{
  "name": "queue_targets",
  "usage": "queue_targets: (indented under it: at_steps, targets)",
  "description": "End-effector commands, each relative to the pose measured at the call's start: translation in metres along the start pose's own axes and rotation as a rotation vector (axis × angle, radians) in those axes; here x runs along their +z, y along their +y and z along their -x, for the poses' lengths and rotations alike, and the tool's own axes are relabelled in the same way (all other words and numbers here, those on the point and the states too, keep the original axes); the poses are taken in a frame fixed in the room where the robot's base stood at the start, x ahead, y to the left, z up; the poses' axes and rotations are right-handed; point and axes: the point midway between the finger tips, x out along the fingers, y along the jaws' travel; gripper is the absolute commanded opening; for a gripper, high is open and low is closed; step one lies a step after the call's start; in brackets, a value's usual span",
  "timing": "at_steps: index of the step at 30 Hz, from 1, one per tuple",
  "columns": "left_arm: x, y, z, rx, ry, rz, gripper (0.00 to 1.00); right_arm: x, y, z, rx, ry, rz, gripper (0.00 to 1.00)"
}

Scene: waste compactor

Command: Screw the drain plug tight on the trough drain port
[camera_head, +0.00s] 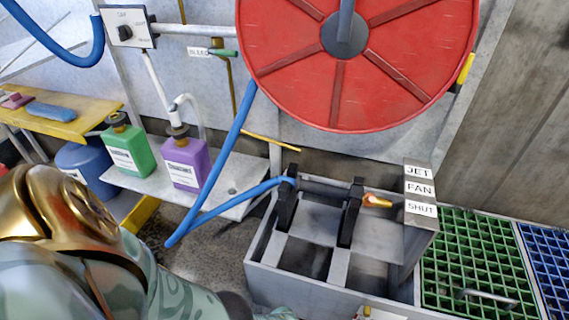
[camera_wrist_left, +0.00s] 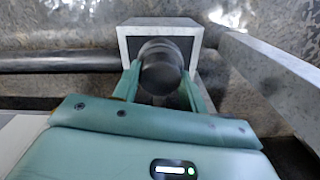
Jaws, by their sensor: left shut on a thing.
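In the left wrist view, my left gripper (camera_wrist_left: 160,88) has its two green fingers closed on the sides of a dark round drain plug (camera_wrist_left: 161,66). The plug sits in front of a pale square block with a dark face, which looks like the trough drain port (camera_wrist_left: 129,32). The plug hides the middle of the port, so I cannot tell how far in it is. In the head view my left arm comes in at the lower left, and the plug and port cannot be made out. My right gripper is in neither view.
In the left wrist view, a dark pipe (camera_wrist_left: 65,63) runs left of the port and a pale beam (camera_wrist_left: 265,75) slants on the right. The head view shows a grey trough (camera_head: 320,297), blue hose (camera_head: 222,160), red reel (camera_head: 290,75), green bottle (camera_head: 130,152) and purple bottle (camera_head: 187,166).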

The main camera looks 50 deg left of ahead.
Motion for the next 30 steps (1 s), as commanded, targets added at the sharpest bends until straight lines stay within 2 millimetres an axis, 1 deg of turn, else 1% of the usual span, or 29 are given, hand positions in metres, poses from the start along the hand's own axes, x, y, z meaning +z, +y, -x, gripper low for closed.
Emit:
queue_targets:
  at_steps: [3, 6, 9, 16, 17, 21, 24, 27, 30]
  targets:
    - [-0.0009, -0.0005, 0.0, -0.001, 0.001, -0.202, 0.15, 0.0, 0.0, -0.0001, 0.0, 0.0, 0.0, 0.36]
    - [-0.0009, -0.0003, 0.0, -0.001, 0.001, -0.328, 0.15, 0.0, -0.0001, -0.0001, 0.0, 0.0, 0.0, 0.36]
    - [-0.0009, -0.0003, 0.0, -0.001, 0.001, -0.371, 0.15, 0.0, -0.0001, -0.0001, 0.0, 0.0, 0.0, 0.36]
    - [-0.001, -0.0004, 0.0, -0.001, 0.001, -0.383, 0.15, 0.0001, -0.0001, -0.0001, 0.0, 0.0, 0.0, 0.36]
    - [-0.001, -0.0005, -0.0001, -0.002, 0.001, -0.407, 0.15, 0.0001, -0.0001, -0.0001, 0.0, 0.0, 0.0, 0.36]
    - [-0.0011, -0.0009, -0.0003, -0.003, 0.001, -0.636, 0.15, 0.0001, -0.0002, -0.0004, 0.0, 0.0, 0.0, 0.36]
    - [-0.001, -0.001, -0.0004, -0.003, 0.001, -0.77, 0.15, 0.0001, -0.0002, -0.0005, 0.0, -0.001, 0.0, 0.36]
    - [-0.001, -0.001, -0.0004, -0.003, 0.0, -0.819, 0.15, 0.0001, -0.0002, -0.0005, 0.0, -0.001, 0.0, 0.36]
    - [-0.0011, -0.0009, -0.0003, -0.003, 0.001, -0.82, 0.15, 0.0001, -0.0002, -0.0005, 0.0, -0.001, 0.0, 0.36]
